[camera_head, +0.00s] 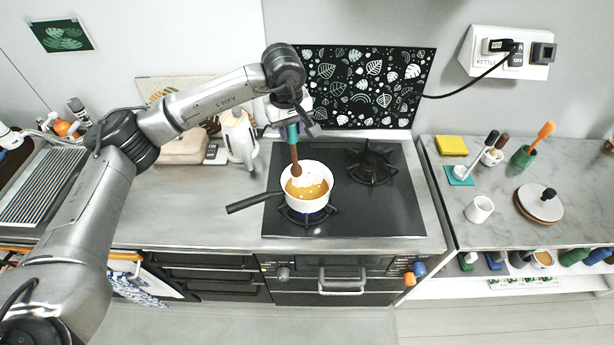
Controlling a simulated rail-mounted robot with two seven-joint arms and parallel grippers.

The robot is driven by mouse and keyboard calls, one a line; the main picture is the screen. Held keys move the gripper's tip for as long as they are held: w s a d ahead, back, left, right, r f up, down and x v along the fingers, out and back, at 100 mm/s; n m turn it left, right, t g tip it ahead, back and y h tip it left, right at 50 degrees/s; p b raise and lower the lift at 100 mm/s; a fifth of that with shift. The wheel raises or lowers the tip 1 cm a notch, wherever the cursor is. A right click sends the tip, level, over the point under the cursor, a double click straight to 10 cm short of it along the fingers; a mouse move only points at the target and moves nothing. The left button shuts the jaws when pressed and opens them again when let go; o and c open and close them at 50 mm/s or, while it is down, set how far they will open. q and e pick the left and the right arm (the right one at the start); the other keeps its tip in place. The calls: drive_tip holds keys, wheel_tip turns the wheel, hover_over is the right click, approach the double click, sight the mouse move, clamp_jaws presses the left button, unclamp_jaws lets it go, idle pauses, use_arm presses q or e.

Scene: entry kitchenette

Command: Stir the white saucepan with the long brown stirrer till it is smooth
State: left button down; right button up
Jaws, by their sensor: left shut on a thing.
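The white saucepan (308,205) stands on the left burner of the black hob, its dark handle pointing left. It holds an orange-brown liquid with a pale white patch and small light specks. My left gripper (293,128) is above the pan, pointing down, and is shut on the long brown stirrer (295,158). The stirrer is nearly upright, with its lower end at the pale patch inside the pan's left part. Whether the tip touches the bottom cannot be seen. My right gripper is not in view.
A blue flame shows under the pan on the hob (400,215). A white kettle (239,138) stands left of the hob. The right burner (371,163) is empty. On the right counter are a white mug (479,209), a round lid (540,203) and a green utensil cup (523,156).

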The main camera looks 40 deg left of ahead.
use_arm(q)
drive_tip(key=shift+s, duration=0.1)
drive_tip(key=s+d+b, duration=0.4)
drive_tip(key=s+d, duration=0.3)
drive_tip(key=s, duration=0.5)
drive_tip(key=s+d+b, duration=0.4)
drive_tip(key=s+d, duration=0.4)
drive_tip(key=s, duration=0.4)
